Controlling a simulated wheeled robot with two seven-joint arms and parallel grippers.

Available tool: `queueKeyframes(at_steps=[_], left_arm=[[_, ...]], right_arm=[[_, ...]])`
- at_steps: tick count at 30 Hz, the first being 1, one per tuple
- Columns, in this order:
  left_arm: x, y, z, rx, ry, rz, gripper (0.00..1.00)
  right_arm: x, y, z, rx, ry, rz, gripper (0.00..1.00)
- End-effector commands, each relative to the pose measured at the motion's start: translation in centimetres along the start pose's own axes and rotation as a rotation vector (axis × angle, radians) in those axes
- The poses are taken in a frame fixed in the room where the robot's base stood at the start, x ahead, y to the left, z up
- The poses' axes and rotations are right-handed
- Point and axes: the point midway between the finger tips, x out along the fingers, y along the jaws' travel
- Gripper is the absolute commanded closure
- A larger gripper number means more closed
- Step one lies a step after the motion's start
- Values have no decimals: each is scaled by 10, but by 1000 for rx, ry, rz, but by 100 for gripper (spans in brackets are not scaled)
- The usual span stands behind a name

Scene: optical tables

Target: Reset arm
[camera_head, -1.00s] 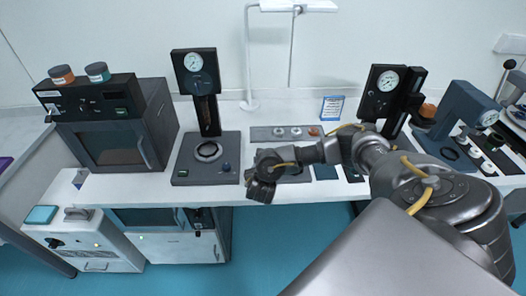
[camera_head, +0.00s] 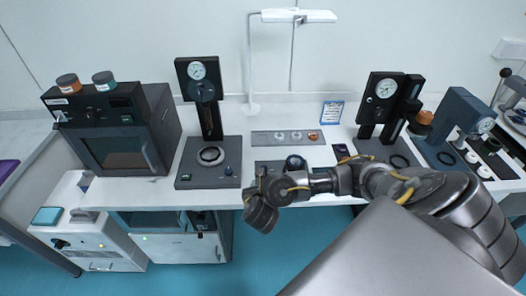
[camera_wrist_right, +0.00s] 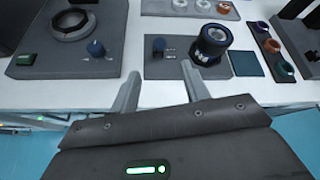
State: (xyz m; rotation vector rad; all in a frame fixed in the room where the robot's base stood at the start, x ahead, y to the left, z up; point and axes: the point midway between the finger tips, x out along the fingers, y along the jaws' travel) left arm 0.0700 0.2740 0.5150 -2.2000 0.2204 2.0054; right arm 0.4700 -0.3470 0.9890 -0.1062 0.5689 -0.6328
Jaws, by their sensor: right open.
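My right arm comes in from the right in the head view, and its gripper (camera_head: 262,212) hangs in front of the table's front edge. In the right wrist view the two fingers of this gripper (camera_wrist_right: 162,88) are spread wide apart with nothing between them. The fingers point toward the table edge and a dark mat (camera_wrist_right: 185,70). A dark cylindrical device (camera_wrist_right: 212,42) stands on that mat beyond the right finger, apart from it. My left gripper does not show.
A press with a gauge (camera_head: 205,110) and an oven (camera_head: 115,135) stand at the left of the white table. A second gauge stand (camera_head: 378,105) is at the right. A tray with small rings (camera_head: 262,138) lies behind the mat. A blue press (camera_head: 455,125) stands far right.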

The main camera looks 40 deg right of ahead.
Motion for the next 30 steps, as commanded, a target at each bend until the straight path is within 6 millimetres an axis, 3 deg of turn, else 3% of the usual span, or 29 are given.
queueKeyframes(at_steps=[10,14,17,22,25,30], left_arm=[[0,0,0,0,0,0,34],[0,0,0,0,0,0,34],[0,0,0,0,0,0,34],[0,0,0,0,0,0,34],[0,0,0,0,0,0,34],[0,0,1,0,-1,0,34]], right_arm=[[0,1,-1,4,3,2,54],[-15,14,-19,115,73,36,54],[-46,36,-52,355,225,79,54],[-118,65,-108,1014,612,21,54],[-145,64,-126,1373,780,-104,54],[-165,44,-143,1807,908,-335,54]])
